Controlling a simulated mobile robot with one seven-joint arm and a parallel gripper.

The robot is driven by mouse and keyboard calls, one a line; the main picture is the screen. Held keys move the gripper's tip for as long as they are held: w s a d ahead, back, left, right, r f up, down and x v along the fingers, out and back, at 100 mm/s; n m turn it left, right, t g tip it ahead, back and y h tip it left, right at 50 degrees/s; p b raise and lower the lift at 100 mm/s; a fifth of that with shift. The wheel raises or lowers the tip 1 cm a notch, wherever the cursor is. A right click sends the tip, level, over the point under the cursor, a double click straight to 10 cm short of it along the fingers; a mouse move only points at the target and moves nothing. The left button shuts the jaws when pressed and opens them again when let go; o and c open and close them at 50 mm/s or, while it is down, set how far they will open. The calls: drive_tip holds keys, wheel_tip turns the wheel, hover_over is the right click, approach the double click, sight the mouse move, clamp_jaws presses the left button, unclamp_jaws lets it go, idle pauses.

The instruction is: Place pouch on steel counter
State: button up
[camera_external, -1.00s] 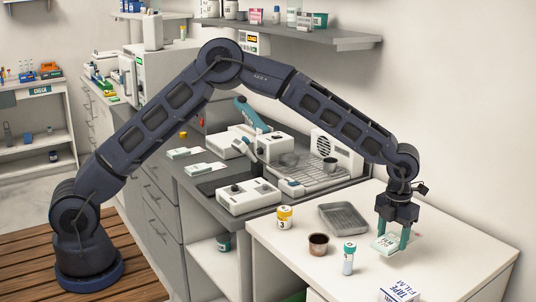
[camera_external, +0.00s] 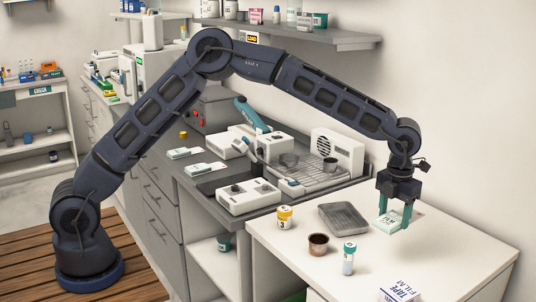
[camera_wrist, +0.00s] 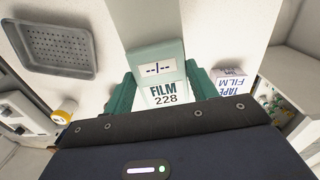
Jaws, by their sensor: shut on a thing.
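The pouch (camera_external: 391,222), pale green and white, is held between the green fingers of my gripper (camera_external: 394,216) above the white counter at the right.
The white counter (camera_external: 440,255) bears a grey perforated tray (camera_external: 344,217), a yellow-capped jar (camera_external: 285,217), a brown cup (camera_external: 318,245), a teal-capped vial (camera_external: 348,258) and a film box (camera_external: 400,291). White devices (camera_external: 249,196) and flat packets (camera_external: 186,153) occupy the steel counter.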

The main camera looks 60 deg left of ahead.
drive_tip(key=s+a+r+n+t, duration=0.1)
drive_tip(key=s+a+r+n, duration=0.55)
drive_tip(key=a+r, duration=0.5)
drive_tip(key=w+a+n+g, duration=0.1)
drive_tip(key=w+a+n, duration=0.2)
drive_tip(key=a+n, duration=1.1)
drive_tip(key=w+a+n, duration=0.4)
drive_tip(key=a+n, duration=0.1)
drive_tip(key=a, duration=1.8)
drive_tip(key=w+a+n+g, duration=0.1)
drive_tip(key=w+a+n, duration=0.2)
drive_tip(key=a+n, duration=1.1)
drive_tip(key=s+a+f+m, duration=0.1)
drive_tip(key=a+f+m, duration=0.1)
drive_tip(key=a, duration=1.2)
drive_tip(key=s+a+f+m, duration=0.1)
drive_tip(key=a+f+m, duration=0.15)
drive_tip(key=a, duration=1.15)
drive_tip(key=w+a+r+t, duration=0.1)
drive_tip(key=w+a+r, duration=0.25)
drive_tip(key=r, duration=0.35)
drive_tip(key=f, duration=1.9)
drive_tip(key=shift+w+d+f, duration=0.2)
drive_tip(key=shift+w+d, duration=0.1)
drive_tip(key=shift+d, duration=0.1)
drive_tip(key=shift+f, duration=0.15)
